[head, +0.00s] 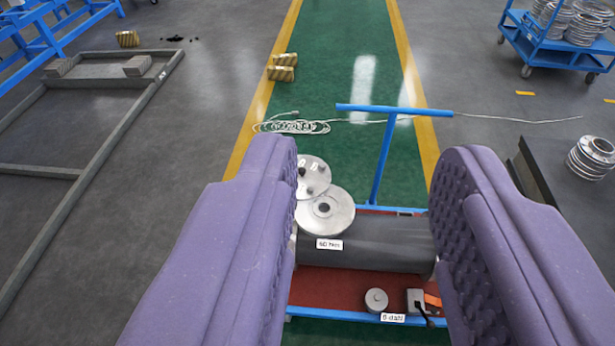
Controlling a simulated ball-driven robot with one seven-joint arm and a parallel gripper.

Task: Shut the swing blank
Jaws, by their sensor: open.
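My gripper (367,165) shows as two thick purple padded fingers with a wide gap between them, and it is open and empty. In the gap lies a dark grey cylindrical shell (380,245) on a red-topped blue cart. Two round metal discs sit at the shell's upper left, by my left finger. The nearer disc (340,213) has a dark round centre and overlaps the shell's top edge. The farther disc (313,177) carries small white tags and dark knobs. I cannot tell which disc is the swing blank. My fingers partly hide both shell ends.
The cart's blue T-shaped handle (380,150) rises behind the shell. A round metal piece (376,300) and a small grey box (415,299) lie on the near deck. A white cable coil (290,127) lies on the green floor. A dark bench (565,185) stands right.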

